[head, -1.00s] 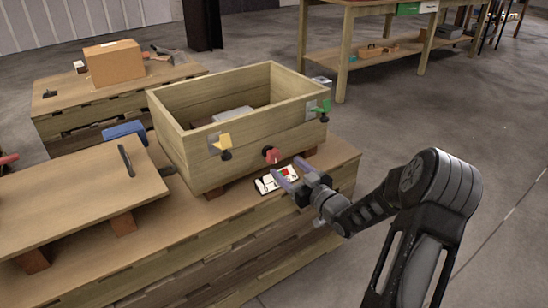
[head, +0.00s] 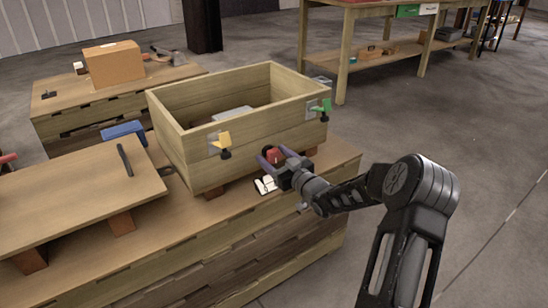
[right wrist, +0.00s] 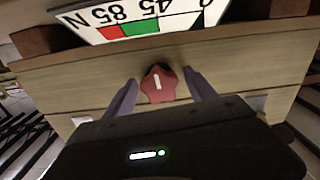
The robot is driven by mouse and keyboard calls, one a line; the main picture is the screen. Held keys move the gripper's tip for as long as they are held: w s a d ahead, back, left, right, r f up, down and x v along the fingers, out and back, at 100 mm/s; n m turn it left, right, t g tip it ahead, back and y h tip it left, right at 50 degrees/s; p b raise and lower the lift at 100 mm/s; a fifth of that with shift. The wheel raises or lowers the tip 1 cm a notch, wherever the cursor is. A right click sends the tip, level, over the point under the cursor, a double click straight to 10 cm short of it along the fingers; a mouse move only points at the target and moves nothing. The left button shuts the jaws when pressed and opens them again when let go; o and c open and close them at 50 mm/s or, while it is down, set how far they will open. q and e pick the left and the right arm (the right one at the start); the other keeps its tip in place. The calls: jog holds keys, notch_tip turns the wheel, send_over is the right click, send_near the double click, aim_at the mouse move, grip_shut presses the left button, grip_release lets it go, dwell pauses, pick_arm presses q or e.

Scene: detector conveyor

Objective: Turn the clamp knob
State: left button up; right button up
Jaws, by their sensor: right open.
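The red clamp knob (head: 272,154) sits on the front wall of the wooden box (head: 240,142), between a yellow knob and a green knob. In the right wrist view the red knob (right wrist: 158,84) is lobed and carries a white mark. My right gripper (head: 271,156) is open, with its purple fingers on either side of the red knob. In the right wrist view the fingers (right wrist: 158,92) stand apart from the knob, with gaps on both sides. A card with a red and green scale (right wrist: 140,22) lies by the box; my gripper partly covers it in the head view. My left gripper is not in view.
The yellow knob (head: 224,143) and the green knob (head: 325,106) stick out from the box front. A raised board (head: 75,188) with a black handle lies left of the box. The floor on the right is clear.

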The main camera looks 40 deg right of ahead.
jog(key=shift+c, duration=0.4)
jog(key=c, duration=1.3)
jog(key=shift+m, duration=0.4)
jog(key=m+p, duration=0.2)
jog(key=m, duration=0.1)
jog(key=shift+r, duration=0.1)
jog(key=m+p, duration=0.2)
jog(key=m, duration=0.3)
jog(key=m+p, duration=0.1)
jog(key=m, duration=0.3)
jog(key=shift+p, duration=0.3)
jog(key=m+p, duration=0.1)
jog(key=m, duration=0.3)
